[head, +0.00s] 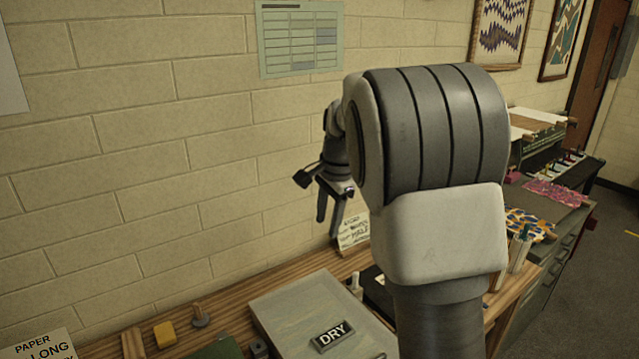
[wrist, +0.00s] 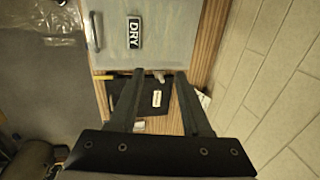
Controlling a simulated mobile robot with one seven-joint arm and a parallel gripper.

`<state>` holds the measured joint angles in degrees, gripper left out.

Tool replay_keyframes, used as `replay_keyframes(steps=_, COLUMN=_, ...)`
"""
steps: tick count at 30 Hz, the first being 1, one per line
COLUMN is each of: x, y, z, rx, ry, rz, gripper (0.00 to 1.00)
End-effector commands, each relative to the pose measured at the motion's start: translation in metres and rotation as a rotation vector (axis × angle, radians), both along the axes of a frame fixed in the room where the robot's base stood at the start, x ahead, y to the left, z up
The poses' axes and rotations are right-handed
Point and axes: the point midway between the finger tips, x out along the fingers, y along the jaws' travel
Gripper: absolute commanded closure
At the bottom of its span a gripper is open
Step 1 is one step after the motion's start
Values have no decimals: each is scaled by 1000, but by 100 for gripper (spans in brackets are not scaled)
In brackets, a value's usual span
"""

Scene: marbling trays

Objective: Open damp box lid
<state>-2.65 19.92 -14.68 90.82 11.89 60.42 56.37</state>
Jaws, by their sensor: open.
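A flat grey-green box lid (head: 315,308) with a black "DRY" plate (head: 331,337) lies on the wooden bench at the bottom of the head view. It looks shut. In the wrist view the grey lid (wrist: 165,50) is at the top, beyond my fingertips, with its "DRY" plate (wrist: 134,33). No label reading "damp" is legible. My gripper (head: 329,213) is open and empty, pointing down above the bench near the wall. In the wrist view my gripper (wrist: 143,76) has its two fingers wide apart, touching nothing visible. My arm hides part of the bench in the head view.
A dark item with a white label (wrist: 156,99) lies on the bench between my fingers in the wrist view. A handwritten card (head: 353,230) stands by the wall. A yellow block (head: 164,334) and a "PAPER LONG" sign (head: 40,345) are left of the lid. The brick wall (head: 180,150) is close behind.

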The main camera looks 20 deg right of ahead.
Motion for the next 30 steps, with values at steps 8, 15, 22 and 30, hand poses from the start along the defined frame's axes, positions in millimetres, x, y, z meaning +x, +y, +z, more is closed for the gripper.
replay_keyframes(steps=8, x=8, y=3, z=18, rx=-1, ry=-1, rz=1, gripper=52)
replay_keyframes(steps=15, x=15, y=5, z=33, rx=-1, ry=-1, rz=1, gripper=52)
replay_keyframes(steps=22, x=21, y=7, z=48, rx=-1, ry=0, rz=2, gripper=52)
replay_keyframes(steps=30, x=28, y=9, z=65, rx=-1, ry=-1, rz=1, gripper=52)
